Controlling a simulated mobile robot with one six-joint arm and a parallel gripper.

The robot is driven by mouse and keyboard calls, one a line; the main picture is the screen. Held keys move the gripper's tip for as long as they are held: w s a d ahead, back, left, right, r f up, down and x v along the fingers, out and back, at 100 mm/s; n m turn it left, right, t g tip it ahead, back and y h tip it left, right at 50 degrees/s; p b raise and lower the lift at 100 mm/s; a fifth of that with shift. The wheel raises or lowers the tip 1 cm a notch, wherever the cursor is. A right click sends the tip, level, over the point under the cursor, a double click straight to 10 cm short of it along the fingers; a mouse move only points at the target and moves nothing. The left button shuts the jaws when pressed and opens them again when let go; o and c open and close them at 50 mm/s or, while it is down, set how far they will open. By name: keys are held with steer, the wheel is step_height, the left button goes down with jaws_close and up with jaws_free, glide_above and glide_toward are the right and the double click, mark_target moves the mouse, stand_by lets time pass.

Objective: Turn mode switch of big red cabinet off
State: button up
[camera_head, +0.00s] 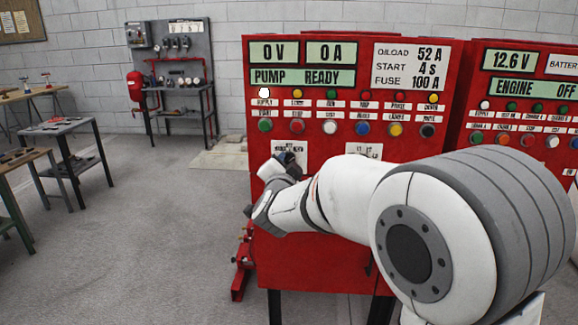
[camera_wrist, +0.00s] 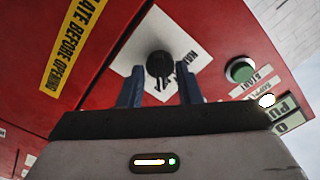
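The big red cabinet (camera_head: 318,265) stands ahead in the head view, with displays reading "0 V", "0 A" and "PUMP READY". In the wrist view a black switch knob (camera_wrist: 159,65) sits on a white label plate (camera_wrist: 150,35) on the red panel. My gripper (camera_wrist: 159,82) has two blue fingers spread apart, one on each side of the knob, with gaps on both sides. In the head view my gripper (camera_head: 287,160) is close to the panel at the left white plate (camera_head: 290,145), and the wrist hides the knob's exact setting.
A second white plate (camera_head: 363,149) lies to the right, partly behind my arm. Rows of coloured buttons and lamps run above. A green button (camera_wrist: 241,69) is close by in the wrist view. Another red cabinet (camera_head: 462,125) stands at right. Floor at left is clear before the tables (camera_head: 62,126).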

steer(key=shift+w, duration=0.1)
jaws_close()
